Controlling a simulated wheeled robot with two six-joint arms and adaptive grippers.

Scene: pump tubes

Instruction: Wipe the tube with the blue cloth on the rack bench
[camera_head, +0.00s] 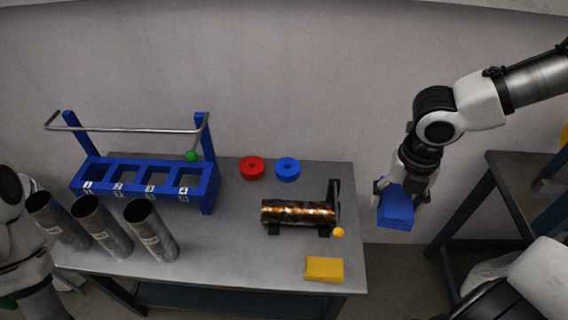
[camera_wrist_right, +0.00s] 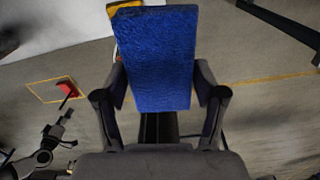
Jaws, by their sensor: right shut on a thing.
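The blue cloth (camera_head: 396,207) is held by my right gripper (camera_head: 404,188), off the right side of the bench. In the right wrist view the blue cloth (camera_wrist_right: 157,55) stands up between the two fingers of my right gripper (camera_wrist_right: 160,100). A brown, stained tube (camera_head: 298,213) lies on its side on a dark holder at the right part of the rack bench (camera_head: 235,240). The cloth is apart from the tube, to its right. Part of my left arm shows at the left edge, but its gripper is not seen.
A blue rack (camera_head: 150,178) with numbered slots stands at the back left. Several grey tubes (camera_head: 100,228) stand tilted at the front left. Red (camera_head: 252,168) and blue (camera_head: 287,170) discs lie behind the brown tube. A yellow cloth (camera_head: 324,269) lies in front. Another table (camera_head: 520,185) stands right.

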